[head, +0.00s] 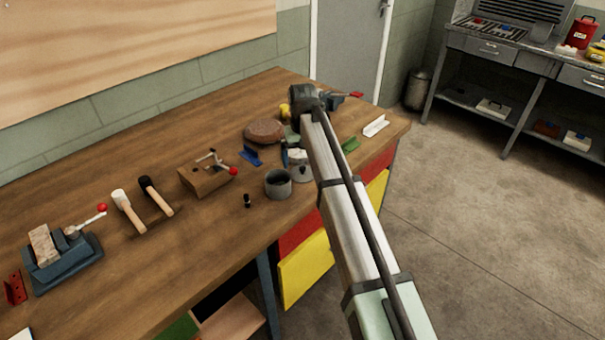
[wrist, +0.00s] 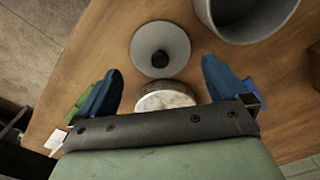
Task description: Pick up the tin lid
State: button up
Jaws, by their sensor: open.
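The tin lid (wrist: 160,38) is a grey disc with a black knob on top. In the wrist view it is at the upper middle, just beyond the fingertips. The open grey tin (wrist: 245,20) stands beside it at the upper right; in the head view the tin (head: 278,184) is near the bench's front edge. My gripper (wrist: 163,70) is open, its two blue fingers wide apart with nothing clamped. A pale round-topped thing (wrist: 166,98) lies between the fingers, partly hidden by the gripper body. In the head view my arm hides much of this area.
A blue bracket (head: 250,155), a brown round block (head: 264,131), a green piece (head: 350,144) and a white bracket (head: 376,126) surround the spot. A small black item (head: 247,201) stands left of the tin. A wooden block with a clamp (head: 205,177) and mallets lie farther left.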

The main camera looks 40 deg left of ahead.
aim_at(302, 167)
notch_tip(302, 167, down, 3)
jog(key=shift+s+f, duration=0.1)
jog(key=shift+f, duration=0.05)
jog(key=shift+c, duration=0.2)
jog(key=c, duration=0.8)
jog(key=r, duration=0.9)
jog(key=shift+s+r, duration=0.3)
jog(key=shift+r, duration=0.05)
jog(key=s+r+n, duration=0.3)
jog(key=s+n, duration=0.1)
jog(key=s, duration=0.5)
jog(key=shift+n, duration=0.3)
jog(key=shift+s+f, duration=0.15)
jog(key=shift+f, duration=1.45)
jog(key=shift+s+f, duration=0.1)
jog(key=shift+f, duration=1.5)
